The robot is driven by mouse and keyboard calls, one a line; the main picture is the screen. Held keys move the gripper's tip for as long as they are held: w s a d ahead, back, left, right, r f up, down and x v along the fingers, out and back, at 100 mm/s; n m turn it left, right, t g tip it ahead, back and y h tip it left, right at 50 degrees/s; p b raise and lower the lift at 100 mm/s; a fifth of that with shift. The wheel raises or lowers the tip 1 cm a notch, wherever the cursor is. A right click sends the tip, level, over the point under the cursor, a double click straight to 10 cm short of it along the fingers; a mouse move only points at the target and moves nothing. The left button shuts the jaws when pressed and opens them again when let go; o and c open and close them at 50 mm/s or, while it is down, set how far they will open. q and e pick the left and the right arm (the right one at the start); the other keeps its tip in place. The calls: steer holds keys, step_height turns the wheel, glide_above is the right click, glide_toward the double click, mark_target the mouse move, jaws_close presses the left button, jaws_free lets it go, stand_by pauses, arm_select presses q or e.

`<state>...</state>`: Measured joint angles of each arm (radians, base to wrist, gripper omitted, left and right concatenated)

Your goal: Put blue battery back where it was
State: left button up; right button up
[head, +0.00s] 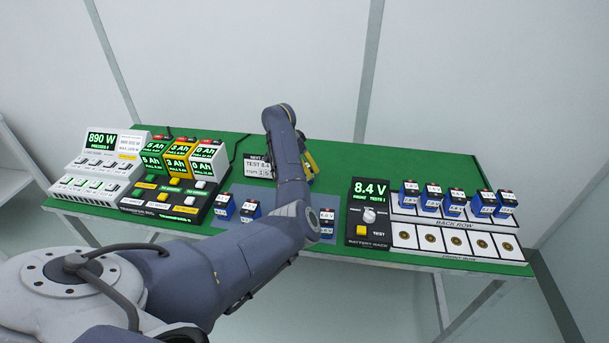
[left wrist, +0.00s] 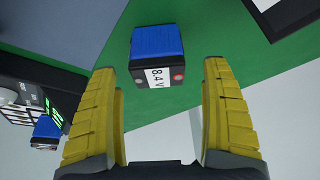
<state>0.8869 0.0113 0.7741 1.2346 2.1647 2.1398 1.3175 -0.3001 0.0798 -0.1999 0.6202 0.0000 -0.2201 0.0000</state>
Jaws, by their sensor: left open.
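A blue battery (left wrist: 155,42) with a white 8.4 V label stands on the green table in the left wrist view. My left gripper (left wrist: 160,75) is open, with its yellow fingers on either side below this battery and not closed on it. In the head view my left gripper (head: 308,162) is at the back middle, largely hidden by my arm. Blue batteries stand on the grey mat, two on the left (head: 224,206) (head: 250,211) and one on the right (head: 327,224). Several more stand in the back row of the battery rack (head: 430,222). My right gripper is out of view.
The rack's tester (head: 369,212) reads 8.4 V. Its front row of round sockets is empty. A charger (head: 175,180) with lit displays and a white 890 W unit (head: 97,165) stand left. A small sign (head: 258,166) stands behind my arm. The table behind the rack is clear.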

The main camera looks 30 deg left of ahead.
arm_select(q)
steer(key=shift+x, duration=2.5)
steer(key=shift+s, duration=0.1)
steer(key=c, duration=1.4)
steer(key=shift+c, duration=1.1)
